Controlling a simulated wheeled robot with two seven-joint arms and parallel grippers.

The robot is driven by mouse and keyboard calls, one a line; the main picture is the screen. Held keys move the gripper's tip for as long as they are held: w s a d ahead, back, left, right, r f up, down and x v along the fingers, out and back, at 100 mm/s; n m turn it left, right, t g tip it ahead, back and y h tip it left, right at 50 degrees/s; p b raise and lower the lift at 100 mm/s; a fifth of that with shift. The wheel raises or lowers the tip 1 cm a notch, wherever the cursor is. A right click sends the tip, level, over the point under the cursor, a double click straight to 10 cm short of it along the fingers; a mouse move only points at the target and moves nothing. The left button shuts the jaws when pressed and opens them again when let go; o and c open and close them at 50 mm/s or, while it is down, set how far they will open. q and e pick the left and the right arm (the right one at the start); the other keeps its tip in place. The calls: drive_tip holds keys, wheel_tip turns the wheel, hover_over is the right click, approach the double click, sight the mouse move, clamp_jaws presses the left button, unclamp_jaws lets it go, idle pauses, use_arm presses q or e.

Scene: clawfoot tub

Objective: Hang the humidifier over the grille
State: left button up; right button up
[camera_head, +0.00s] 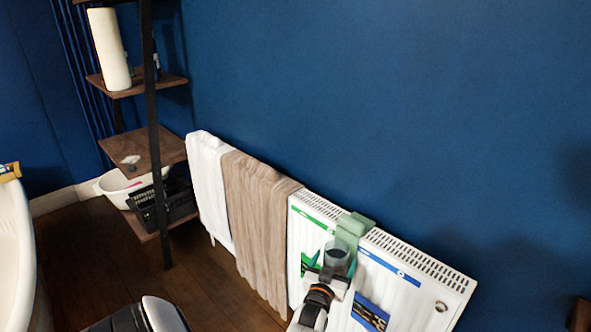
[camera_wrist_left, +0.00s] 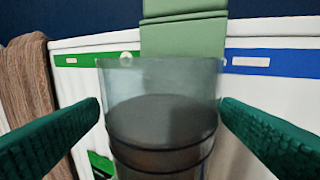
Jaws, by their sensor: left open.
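The humidifier has a green hook part (camera_head: 357,222) and a clear grey-tinted container (camera_head: 338,254). The green part rests across the grille (camera_head: 415,262) on top of the white radiator, and the container hangs at the front. In the left wrist view the container (camera_wrist_left: 160,85) fills the middle, with the green part (camera_wrist_left: 184,35) behind and above it. My left gripper (camera_head: 329,266) is open, with one dark green finger on each side of the container; I cannot tell whether they touch it. My right gripper is not in view.
A white towel (camera_head: 209,185) and a beige towel (camera_head: 258,225) hang on the radiator's left part. A wooden shelf rack (camera_head: 140,150) stands further left, with a white tub (camera_head: 11,245) at the left edge. Wooden floor (camera_head: 90,260) lies open between.

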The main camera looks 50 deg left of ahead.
use_arm(q)
drive_tip(key=p+v, duration=0.3)
drive_tip(key=v, duration=0.4)
drive_tip(key=shift+s+p, duration=0.2)
drive_tip(key=shift+p, duration=0.2)
idle(0.8)
drive_tip(key=shift+d, duration=0.1)
idle(0.3)
